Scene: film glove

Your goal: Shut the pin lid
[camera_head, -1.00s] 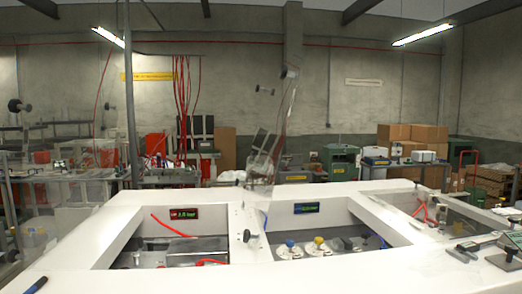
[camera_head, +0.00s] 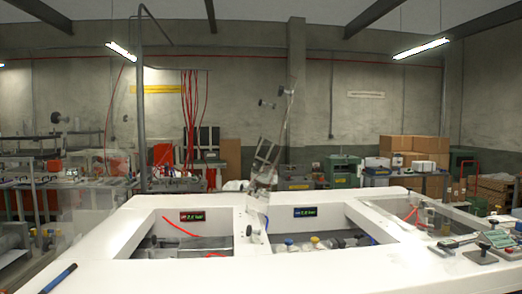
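I cannot single out a pin lid with certainty. A clear upright panel (camera_head: 264,165) with dark knobs stands raised, nearly edge-on, at the middle of the white bench housing (camera_head: 250,262), between its two front bays. It may be an open lid; its hinge and lower edge are hard to make out. Another clear panel (camera_head: 100,212) shows faintly at the left. The right bay (camera_head: 325,225) is open on top, as is the left bay (camera_head: 190,225). A clear sheet seems to lie over the far right bay. My gripper is not in view.
Bottles with coloured caps (camera_head: 315,242) sit in the right bay. Red tubing (camera_head: 182,227) crosses the left bay. A blue pen (camera_head: 59,278) lies on the housing's front left. Small tools (camera_head: 481,254) lie at the right. The front rim is mostly clear.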

